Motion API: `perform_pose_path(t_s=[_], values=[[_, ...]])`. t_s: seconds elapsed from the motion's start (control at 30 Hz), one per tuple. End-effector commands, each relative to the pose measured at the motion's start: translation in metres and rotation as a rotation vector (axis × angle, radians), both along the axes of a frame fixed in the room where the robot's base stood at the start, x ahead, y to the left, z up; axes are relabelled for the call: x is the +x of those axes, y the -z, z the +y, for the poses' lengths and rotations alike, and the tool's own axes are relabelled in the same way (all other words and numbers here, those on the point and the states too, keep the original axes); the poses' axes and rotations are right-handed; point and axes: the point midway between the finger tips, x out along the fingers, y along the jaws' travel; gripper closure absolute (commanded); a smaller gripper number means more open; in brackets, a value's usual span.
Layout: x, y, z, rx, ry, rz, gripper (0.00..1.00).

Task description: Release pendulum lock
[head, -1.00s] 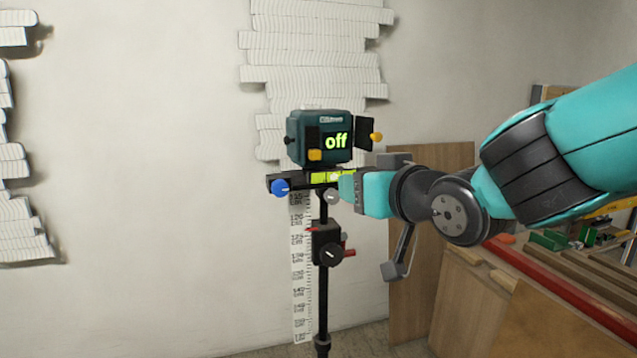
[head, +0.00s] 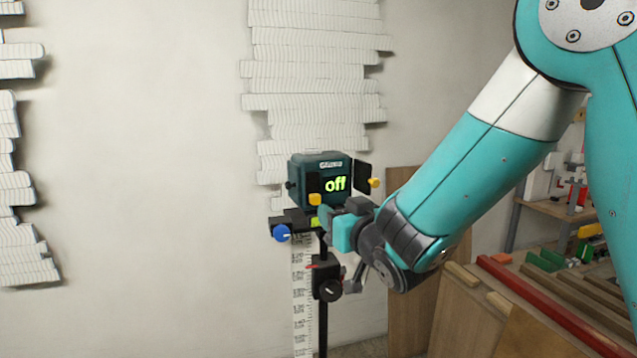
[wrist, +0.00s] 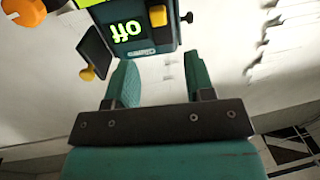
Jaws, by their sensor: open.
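A dark teal laser level (head: 300,170) stands on a tripod mount, its screen (head: 335,184) reading "off" in green. A yellow slider (head: 314,199) sits low on its front; which control is the pendulum lock is not labelled. In the wrist view the level (wrist: 150,48) appears upside down, with the yellow slider (wrist: 157,15) near the top edge. My gripper (head: 325,212) is just below and right of the slider in the head view. In the wrist view my gripper (wrist: 160,80) is open and empty, its fingers apart, with no visible contact with the slider.
A black flap with a yellow knob (head: 374,182) sticks out at the level's right side. A blue knob (head: 281,233) is on the mount at left. A measuring staff (head: 302,300) stands behind the tripod. Wooden boards and a cluttered bench (head: 560,260) are at right. The left side is open.

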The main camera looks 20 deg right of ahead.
Motion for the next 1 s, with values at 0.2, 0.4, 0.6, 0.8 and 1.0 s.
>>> perform_pose_path(t_s=[0.2,0.4,0.6,0.8,1.0], values=[[0.049,-0.004,0.006,0.002,0.002,0.002,0.51],[0.077,-0.002,0.01,0.0,0.002,0.002,0.51],[0.088,0.0,0.012,0.001,0.001,0.001,0.51],[0.088,0.001,0.012,0.0,0.001,0.001,0.51],[0.088,0.0,0.012,0.0,0.001,0.001,0.88]])
